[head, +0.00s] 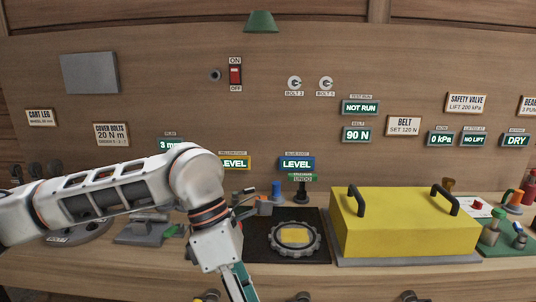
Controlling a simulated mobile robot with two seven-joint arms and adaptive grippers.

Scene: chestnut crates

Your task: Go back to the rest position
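My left arm comes in from the left, bends at a white joint and runs down in front of the bench to the bottom edge. A dark forked shape (245,205) shows just right of its orange-ringed wrist. I cannot tell if it is my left gripper or a thing on the bench. A teal-striped part of the arm leaves the frame at the bottom. I see nothing clearly held. My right arm and gripper are not in view.
A yellow crate-like cover (405,225) with two black handles stands on the bench at right. Left of it, a round toothed part (295,239) with a yellow centre lies on a black mat (262,257). A red switch (235,75) and several signs are on the wooden wall.

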